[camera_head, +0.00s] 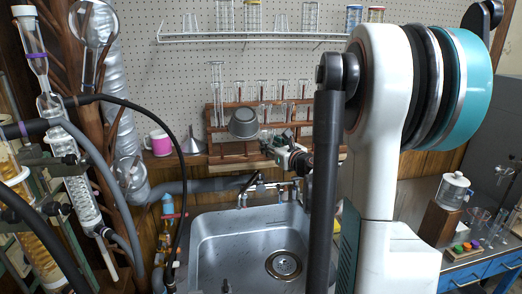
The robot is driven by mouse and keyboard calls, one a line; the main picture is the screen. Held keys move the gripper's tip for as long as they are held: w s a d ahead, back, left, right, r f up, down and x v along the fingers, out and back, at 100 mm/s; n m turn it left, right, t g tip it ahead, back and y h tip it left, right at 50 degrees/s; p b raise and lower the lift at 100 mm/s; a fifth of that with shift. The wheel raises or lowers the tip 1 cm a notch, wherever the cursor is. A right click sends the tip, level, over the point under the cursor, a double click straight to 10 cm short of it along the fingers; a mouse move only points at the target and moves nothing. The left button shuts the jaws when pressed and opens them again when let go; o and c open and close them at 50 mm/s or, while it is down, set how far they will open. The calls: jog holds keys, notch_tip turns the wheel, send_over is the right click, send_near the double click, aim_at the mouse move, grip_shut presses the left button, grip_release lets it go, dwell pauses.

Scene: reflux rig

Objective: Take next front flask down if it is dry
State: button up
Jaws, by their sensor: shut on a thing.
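A wooden drying rack (215,146) stands against the back wall behind the sink, with several clear glass vessels upright on it. A grey, cup-like vessel (243,124) is tilted in front of the rack. I cannot tell whether it is the flask, or whether it is wet or dry. My gripper (267,146) is small in view, at the lower right of this vessel and in front of the rack. Its jaws look shut on the vessel's lower right edge. The exact contact is too small to see. My arm hides the right end of the rack.
A steel sink (205,235) with a tap (262,190) lies below. A pink mug (158,142) and a funnel (193,147) stand left of the rack. Tubing and reflux glassware (75,175) crowd the left.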

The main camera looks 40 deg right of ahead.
jog(key=n, duration=0.4)
jog(key=shift+d, duration=0.15)
jog(key=n, duration=0.4)
jog(key=shift+d+r+h, duration=0.1)
jog(key=shift+d+h, duration=0.05)
jog(key=shift+h, duration=0.15)
jog(key=n, duration=0.4)
jog(key=shift+d+r+n, duration=0.1)
jog(key=shift+r+n, duration=0.05)
jog(key=shift+n, duration=0.25)
jog(key=n, duration=0.4)
jog(key=shift+r, duration=0.15)
jog(key=n, duration=0.4)
jog(key=shift+r+n, duration=0.15)
jog(key=shift+n, duration=0.25)
jog(key=n, duration=0.4)
jog(key=shift+r+n+t, duration=0.15)
jog(key=shift+n+t, duration=0.25)
jog(key=shift+c, duration=0.2)
jog(key=n, duration=0.6)
jog(key=shift+a+r, duration=0.1)
jog(key=shift+a, duration=0.2)
jog(key=shift+a+n, duration=0.1)
jog(key=shift+n, duration=1.4)
